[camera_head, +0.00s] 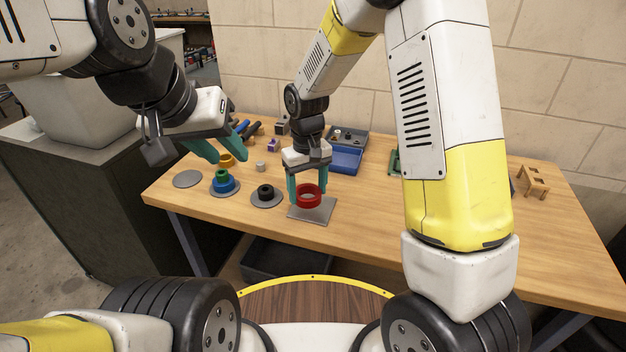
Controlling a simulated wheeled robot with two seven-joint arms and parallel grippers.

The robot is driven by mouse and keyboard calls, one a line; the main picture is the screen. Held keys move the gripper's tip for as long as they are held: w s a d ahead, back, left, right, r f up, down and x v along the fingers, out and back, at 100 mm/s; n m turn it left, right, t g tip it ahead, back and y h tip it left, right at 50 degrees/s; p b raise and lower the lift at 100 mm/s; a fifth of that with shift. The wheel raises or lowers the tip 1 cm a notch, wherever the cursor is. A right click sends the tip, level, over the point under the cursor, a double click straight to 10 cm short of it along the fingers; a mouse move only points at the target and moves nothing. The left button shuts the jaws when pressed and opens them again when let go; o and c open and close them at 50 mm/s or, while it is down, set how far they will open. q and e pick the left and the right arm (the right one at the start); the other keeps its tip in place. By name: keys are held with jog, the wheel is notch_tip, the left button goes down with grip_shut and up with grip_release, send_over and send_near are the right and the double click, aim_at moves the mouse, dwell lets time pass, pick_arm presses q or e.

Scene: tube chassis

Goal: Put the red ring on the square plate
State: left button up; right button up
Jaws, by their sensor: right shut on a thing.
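The red ring (309,202) is between the teal fingers of my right gripper (307,190), which is shut on it. The ring is over the grey square plate (312,214) near the table's front edge. I cannot tell whether the ring touches the plate or is slightly above it. My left gripper (222,150) is empty, with its teal fingers spread apart, above the left part of the table.
On the wooden table (410,235) are a round plate with a black ring (265,192), another with stacked blue and green rings (223,184), and an empty round plate (187,179). A yellow ring (226,160) and a blue tray (346,159) stand behind. A small wooden stand (533,181) is at right.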

jog(key=shift+w+d, duration=0.35)
jog(key=shift+w, duration=0.05)
jog(key=f, duration=0.3)
jog(key=shift+w+d, duration=0.3)
jog(key=shift+f, duration=0.35)
jog(key=shift+f, duration=0.1)
jog(key=o, duration=1.5)
jog(key=shift+o, duration=0.2)
